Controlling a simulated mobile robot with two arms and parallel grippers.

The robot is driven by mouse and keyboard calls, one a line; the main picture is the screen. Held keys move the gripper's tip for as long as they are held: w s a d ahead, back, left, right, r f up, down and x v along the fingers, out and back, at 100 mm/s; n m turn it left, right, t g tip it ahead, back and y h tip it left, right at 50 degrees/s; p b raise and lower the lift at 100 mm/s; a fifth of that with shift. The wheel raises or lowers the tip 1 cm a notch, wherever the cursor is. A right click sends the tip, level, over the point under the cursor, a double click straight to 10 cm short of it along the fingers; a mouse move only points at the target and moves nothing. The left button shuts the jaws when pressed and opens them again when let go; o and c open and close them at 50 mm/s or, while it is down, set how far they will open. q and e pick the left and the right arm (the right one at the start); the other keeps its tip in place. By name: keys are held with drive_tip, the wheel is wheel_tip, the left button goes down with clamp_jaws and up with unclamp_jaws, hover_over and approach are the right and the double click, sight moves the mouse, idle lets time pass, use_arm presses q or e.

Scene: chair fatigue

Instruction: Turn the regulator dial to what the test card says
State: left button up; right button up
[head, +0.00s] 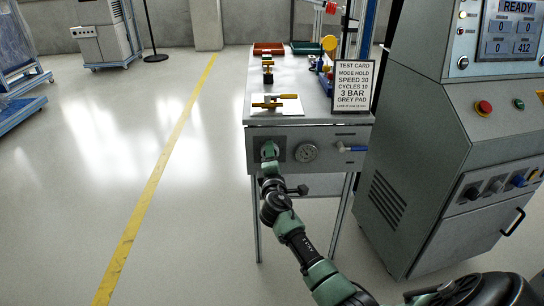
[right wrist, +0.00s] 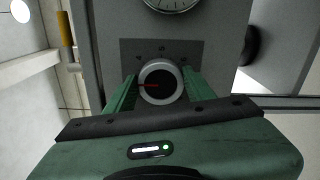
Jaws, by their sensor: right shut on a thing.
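The regulator dial (right wrist: 160,84) is a black knob in a pale ring on a dark plate of the bench's front panel. Its red mark points left in the right wrist view; the small scale marks are hard to read. My right gripper (right wrist: 157,88) is shut on the dial, a green finger at each side. In the head view my right gripper (head: 269,149) hides most of the dial. The test card (head: 354,86) stands at the bench's right edge and reads mode hold, speed 30, cycles 18, 3 bar, grey pad. My left gripper is not in view.
A round gauge (head: 305,152) sits beside the dial, with a blue-handled valve (head: 351,148) to its right. A brass-coloured fixture (head: 276,102) is on the bench top (head: 312,99). A grey console (head: 432,135) stands close on the right. The floor left of the bench is clear.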

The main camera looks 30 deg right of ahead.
drive_tip(key=o, duration=1.4)
drive_tip(key=shift+c, duration=0.2)
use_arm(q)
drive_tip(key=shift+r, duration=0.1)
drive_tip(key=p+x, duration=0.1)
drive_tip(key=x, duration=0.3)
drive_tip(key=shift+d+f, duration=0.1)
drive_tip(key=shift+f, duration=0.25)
use_arm(e)
drive_tip(key=v, duration=0.8)
drive_tip(key=shift+f, duration=0.1)
